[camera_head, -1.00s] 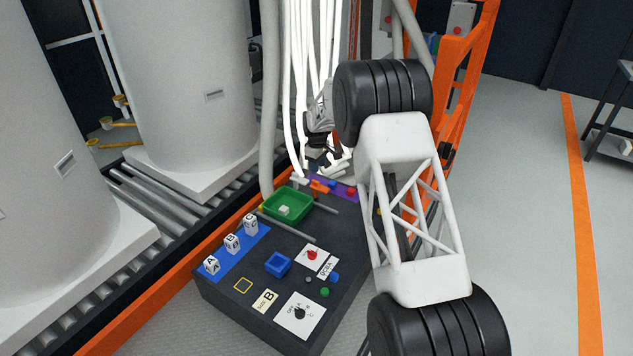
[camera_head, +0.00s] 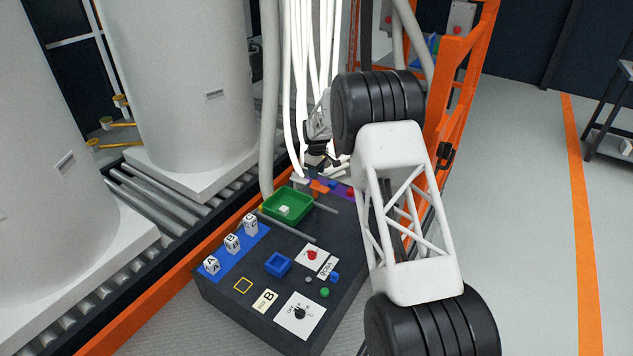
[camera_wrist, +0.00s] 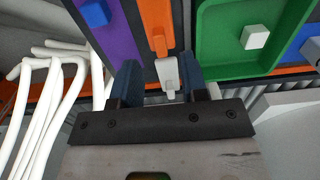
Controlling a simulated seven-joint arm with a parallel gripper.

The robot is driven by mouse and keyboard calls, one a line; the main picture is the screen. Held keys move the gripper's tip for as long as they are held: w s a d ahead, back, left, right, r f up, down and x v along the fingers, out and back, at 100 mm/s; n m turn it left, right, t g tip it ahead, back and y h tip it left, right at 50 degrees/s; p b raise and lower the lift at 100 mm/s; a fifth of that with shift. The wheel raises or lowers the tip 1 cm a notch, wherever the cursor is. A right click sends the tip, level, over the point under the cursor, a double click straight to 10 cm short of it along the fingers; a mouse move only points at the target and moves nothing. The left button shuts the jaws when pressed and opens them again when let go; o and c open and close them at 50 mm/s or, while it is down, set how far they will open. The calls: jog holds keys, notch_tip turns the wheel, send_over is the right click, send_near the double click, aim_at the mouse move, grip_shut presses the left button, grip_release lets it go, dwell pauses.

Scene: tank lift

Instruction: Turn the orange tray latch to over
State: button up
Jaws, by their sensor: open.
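The orange latch (camera_wrist: 156,28) lies beside the green tray (camera_wrist: 212,60) in the wrist view, with a pale grey-white piece (camera_wrist: 169,76) at its near end. My gripper (camera_wrist: 158,70) is open, with its two dark blue fingers on either side of the pale piece. I cannot tell whether they touch it. In the head view the latch (camera_head: 319,187) shows small at the tray's far right corner, just below my gripper (camera_head: 322,160), whose fingers are too small to make out well. A white cube (camera_wrist: 255,36) sits in the tray.
A purple strip (camera_wrist: 113,38) with a blue block (camera_wrist: 96,13) lies left of the latch. White hoses (camera_wrist: 60,85) hang close on the left. The dark console (camera_head: 225,290) carries lettered cubes (camera_head: 232,243), a blue socket (camera_head: 278,264) and a dial (camera_head: 300,312).

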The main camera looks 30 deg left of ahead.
aim_at(320, 191)
jog(key=shift+f, duration=2.45)
jog(key=shift+c, duration=0.4)
grip_shut()
